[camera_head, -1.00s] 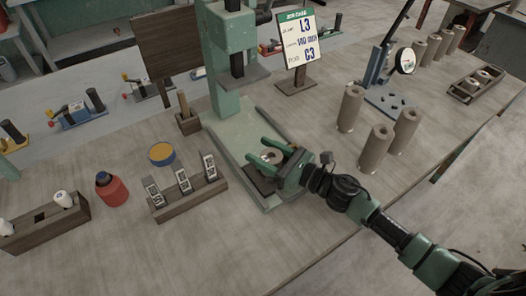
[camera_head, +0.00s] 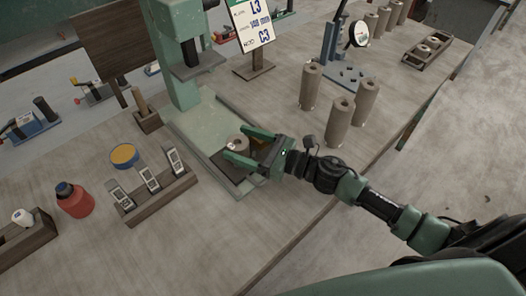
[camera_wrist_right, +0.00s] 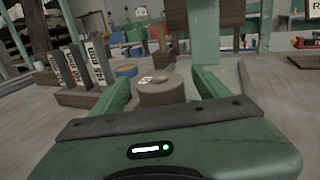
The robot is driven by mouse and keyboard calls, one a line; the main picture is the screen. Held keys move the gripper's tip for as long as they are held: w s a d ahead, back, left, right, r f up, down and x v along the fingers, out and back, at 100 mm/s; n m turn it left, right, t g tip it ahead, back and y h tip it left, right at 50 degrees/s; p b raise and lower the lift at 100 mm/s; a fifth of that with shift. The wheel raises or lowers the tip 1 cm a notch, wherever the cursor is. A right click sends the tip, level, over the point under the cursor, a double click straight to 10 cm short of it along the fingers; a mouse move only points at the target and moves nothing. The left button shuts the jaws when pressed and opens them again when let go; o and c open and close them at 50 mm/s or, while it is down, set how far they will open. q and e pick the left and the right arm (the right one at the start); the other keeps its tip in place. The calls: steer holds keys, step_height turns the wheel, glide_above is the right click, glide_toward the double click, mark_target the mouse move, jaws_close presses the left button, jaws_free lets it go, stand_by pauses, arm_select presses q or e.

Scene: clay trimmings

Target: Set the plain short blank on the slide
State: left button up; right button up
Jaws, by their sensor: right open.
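A short grey-brown blank (camera_head: 238,145) with a hole in its top stands upright on the dark plate (camera_head: 231,170) of the slide, at the front of the green press. My right gripper (camera_head: 236,143) is open, its two green fingers on either side of the blank near their tips. In the right wrist view the blank (camera_wrist_right: 162,92) stands between the spread fingers, with a gap visible at the right finger. Light marks show on its top; its lower part is hidden by the gripper body. My left gripper is not in view.
The press head (camera_head: 195,60) rises behind the slide. A wooden rack (camera_head: 160,199) with upright labelled blocks, a red bottle (camera_head: 75,200) and a yellow-topped tin (camera_head: 124,156) stand left. Tall tubes (camera_head: 339,122) stand right; a tray (camera_head: 428,50) lies beyond. The front right bench is clear.

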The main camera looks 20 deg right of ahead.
mark_target(248, 147)
steer(key=b+v, duration=0.1)
steer(key=v, duration=0.5)
steer(key=shift+s+d+f+b, duration=0.1)
steer(key=shift+s+d+b, duration=0.15)
steer(key=shift+s+b, duration=0.1)
steer(key=shift+s+d, duration=0.4)
steer(key=shift+d, duration=0.05)
steer(key=shift+r, duration=0.25)
